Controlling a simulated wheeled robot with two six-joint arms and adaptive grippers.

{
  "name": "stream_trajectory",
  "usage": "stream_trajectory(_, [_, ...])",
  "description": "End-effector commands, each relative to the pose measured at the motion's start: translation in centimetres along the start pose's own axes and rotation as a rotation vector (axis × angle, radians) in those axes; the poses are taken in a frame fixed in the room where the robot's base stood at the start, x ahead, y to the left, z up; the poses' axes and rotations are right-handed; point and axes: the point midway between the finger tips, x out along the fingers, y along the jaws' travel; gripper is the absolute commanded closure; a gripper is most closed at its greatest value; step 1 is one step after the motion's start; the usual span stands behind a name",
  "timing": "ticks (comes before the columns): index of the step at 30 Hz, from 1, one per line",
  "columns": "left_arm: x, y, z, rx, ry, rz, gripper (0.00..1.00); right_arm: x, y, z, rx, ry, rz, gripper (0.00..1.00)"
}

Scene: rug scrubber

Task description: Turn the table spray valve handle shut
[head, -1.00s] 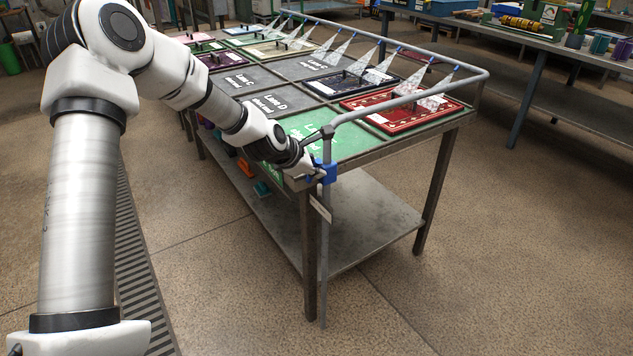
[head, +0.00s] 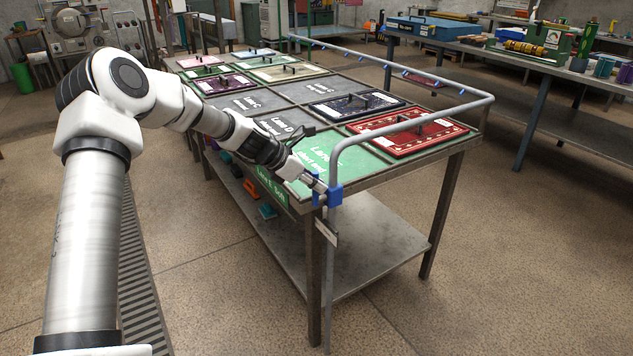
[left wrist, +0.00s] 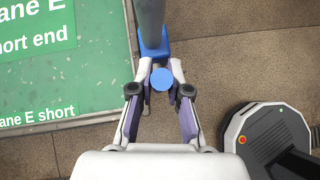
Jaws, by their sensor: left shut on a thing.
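The blue spray valve (head: 334,195) sits on the grey upright pipe (head: 332,240) at the near corner of the table. In the left wrist view the blue valve body (left wrist: 153,45) is around the pipe, and the round blue end of its handle (left wrist: 161,80) lies between my fingers. My left gripper (head: 320,188) is shut on the handle, just left of the pipe; it also shows in the left wrist view (left wrist: 161,92). The fingers hide part of the handle. No water comes from the overhead spray nozzles (head: 404,74). My right gripper is out of view.
The steel table (head: 304,206) has green, dark and red lane panels with small framed rugs. The spray pipe rail (head: 420,117) runs along its right side. A lower shelf (head: 375,245) holds small coloured items. A workbench (head: 549,69) stands behind right. Floor at right is clear.

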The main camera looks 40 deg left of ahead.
Motion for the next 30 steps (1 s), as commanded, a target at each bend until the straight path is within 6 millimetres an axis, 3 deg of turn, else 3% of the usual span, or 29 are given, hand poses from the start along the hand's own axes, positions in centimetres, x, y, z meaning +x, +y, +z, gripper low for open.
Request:
stream_trajectory(7, [0.3,-0.2,-0.5,-0.004,0.006,-0.007,1.0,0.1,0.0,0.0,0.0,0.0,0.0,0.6])
stream_trajectory(9, [0.3,-0.2,-0.5,-0.004,0.006,-0.007,0.66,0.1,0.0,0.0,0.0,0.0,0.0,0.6])
stream_trajectory(10, [0.3,-0.2,-0.4,-0.003,0.005,-0.007,0.58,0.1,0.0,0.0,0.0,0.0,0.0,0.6])
stream_trajectory(22, [-0.6,-0.1,-0.1,-0.002,0.0,-0.003,0.58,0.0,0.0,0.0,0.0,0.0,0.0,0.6])
stream_trajectory(30, [-6.2,0.0,-0.1,-0.001,-0.006,-0.002,0.58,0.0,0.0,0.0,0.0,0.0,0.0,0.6])
